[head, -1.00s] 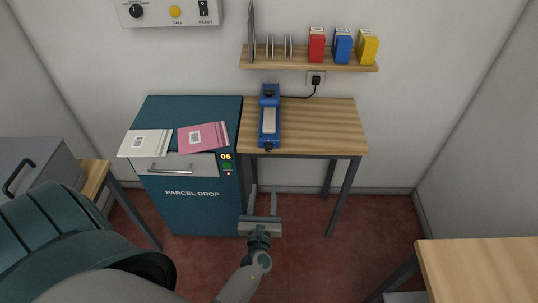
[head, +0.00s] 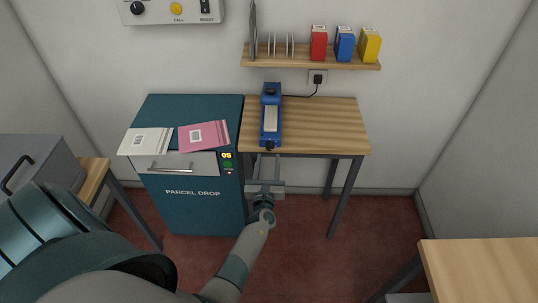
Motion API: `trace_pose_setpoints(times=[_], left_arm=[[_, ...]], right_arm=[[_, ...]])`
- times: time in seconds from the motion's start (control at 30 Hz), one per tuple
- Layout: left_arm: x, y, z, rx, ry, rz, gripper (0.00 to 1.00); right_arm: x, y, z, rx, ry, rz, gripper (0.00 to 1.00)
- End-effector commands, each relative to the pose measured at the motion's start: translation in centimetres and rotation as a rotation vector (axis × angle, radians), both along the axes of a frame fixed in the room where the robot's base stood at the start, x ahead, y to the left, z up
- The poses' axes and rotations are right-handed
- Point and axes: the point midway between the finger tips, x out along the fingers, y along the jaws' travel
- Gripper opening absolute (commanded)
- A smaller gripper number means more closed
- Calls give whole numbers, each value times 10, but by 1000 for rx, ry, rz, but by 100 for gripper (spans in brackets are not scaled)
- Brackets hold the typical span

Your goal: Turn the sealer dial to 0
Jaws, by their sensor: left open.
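The blue sealer (head: 277,128) stands on the wooden table, cord end toward the wall. A dark round part (head: 270,92) sits on its far end and a small dark knob (head: 269,147) on its near end. I cannot tell which is the dial, and no markings are readable. My left gripper (head: 265,162) is open and empty, its fingers pointing toward the table's front edge, just below the sealer's near end in the picture. It appears apart from the sealer. My right gripper is not in view.
The wooden table (head: 325,122) is bare right of the sealer. Left of it stands the teal parcel drop (head: 190,213) with white envelopes (head: 147,140) and a pink parcel (head: 203,134) on top. A shelf (head: 310,62) with coloured boxes hangs above.

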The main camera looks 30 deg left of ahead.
Motion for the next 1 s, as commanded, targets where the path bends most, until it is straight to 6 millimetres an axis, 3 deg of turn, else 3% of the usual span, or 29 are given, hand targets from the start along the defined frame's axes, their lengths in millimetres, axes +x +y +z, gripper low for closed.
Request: trace_pose_setpoints(times=[0.3, 0.73, 0.9, 1.0], left_arm=[[35, 19, -1, 0, 0, 0, 42], [39, 22, 0, 0, 1, 0, 42], [39, 22, 0, 0, 1, 0, 2], [39, 22, 0, 0, 1, 0, 1]], right_arm=[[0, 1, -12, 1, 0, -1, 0], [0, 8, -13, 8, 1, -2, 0], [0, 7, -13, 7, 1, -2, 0], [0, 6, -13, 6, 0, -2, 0]])
